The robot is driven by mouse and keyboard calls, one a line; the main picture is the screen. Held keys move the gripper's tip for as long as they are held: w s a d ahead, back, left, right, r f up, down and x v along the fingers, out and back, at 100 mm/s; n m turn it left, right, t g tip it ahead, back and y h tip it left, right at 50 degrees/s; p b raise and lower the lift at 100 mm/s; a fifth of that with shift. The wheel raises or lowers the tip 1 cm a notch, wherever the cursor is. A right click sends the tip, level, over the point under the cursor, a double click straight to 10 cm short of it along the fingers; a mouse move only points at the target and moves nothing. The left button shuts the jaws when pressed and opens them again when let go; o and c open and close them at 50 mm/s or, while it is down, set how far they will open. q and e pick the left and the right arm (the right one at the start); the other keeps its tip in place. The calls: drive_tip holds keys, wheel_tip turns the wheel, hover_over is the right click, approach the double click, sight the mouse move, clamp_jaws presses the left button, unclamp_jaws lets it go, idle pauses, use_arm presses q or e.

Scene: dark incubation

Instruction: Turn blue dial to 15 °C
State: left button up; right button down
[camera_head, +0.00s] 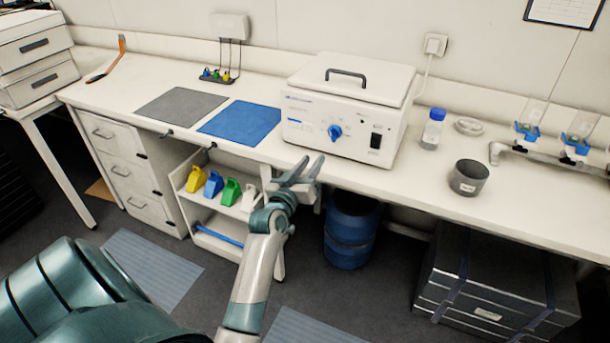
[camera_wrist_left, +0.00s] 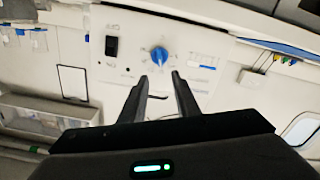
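The blue dial (camera_head: 335,132) is on the front panel of a white box-shaped device (camera_head: 350,85) with a dark lid handle, standing on the bench. In the left wrist view the blue dial (camera_wrist_left: 159,56) appears just beyond and between my fingertips, with printed marks around it too small to read. My left gripper (camera_head: 306,170) is open and empty, in front of and below the dial, apart from it. Its two dark fingers also show in the left wrist view (camera_wrist_left: 160,82). A black switch (camera_head: 376,141) sits on the panel to the right of the dial. My right gripper is not in view.
A blue mat (camera_head: 240,122) and a grey mat (camera_head: 181,108) lie left of the device. A blue-capped bottle (camera_head: 433,130) and a grey cup (camera_head: 468,177) stand to its right. A rack with coloured bottles (camera_head: 215,195) is below the bench edge.

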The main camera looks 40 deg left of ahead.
use_arm(q)
drive_tip(key=shift+b+v, duration=0.3)
drive_tip(key=shift+v, duration=1.65)
drive_tip(key=d+f+m+g+h, duration=0.1)
drive_tip(key=d+f+g, duration=0.15)
drive_tip(key=f, duration=0.85)
drive_tip(key=d+f+m+g+h, duration=0.1)
drive_tip(key=d+f, duration=0.2)
drive_tip(key=f, duration=0.8)
drive_tip(key=s+d+f+m+g+h+b, duration=0.15)
drive_tip(key=s+d+f, duration=0.35)
drive_tip(key=f, duration=0.7)
drive_tip(key=s+d+f+m+g+h, duration=0.1)
drive_tip(key=s+d+f+g, duration=0.2)
drive_tip(key=s+f, duration=0.6)
drive_tip(key=s+d+f+m+g, duration=0.1)
drive_tip(key=s+d+f+g, duration=0.1)
drive_tip(key=s+f, duration=0.7)
drive_tip(key=s+d+f+m+g, duration=0.1)
drive_tip(key=s+d+f+g, duration=0.15)
drive_tip(key=s+f, duration=0.6)
drive_tip(key=s+f+m+g, duration=0.1)
drive_tip(key=s+f, duration=0.3)
drive_tip(key=s, duration=0.7)
drive_tip(key=s+f+m+g, duration=0.1)
drive_tip(key=s+f+g, duration=0.2)
drive_tip(key=s, duration=0.9)
drive_tip(key=shift+s+d+f+m+b, duration=0.2)
drive_tip(key=shift+d+f+m+b, duration=0.15)
drive_tip(key=shift+f, duration=0.35)
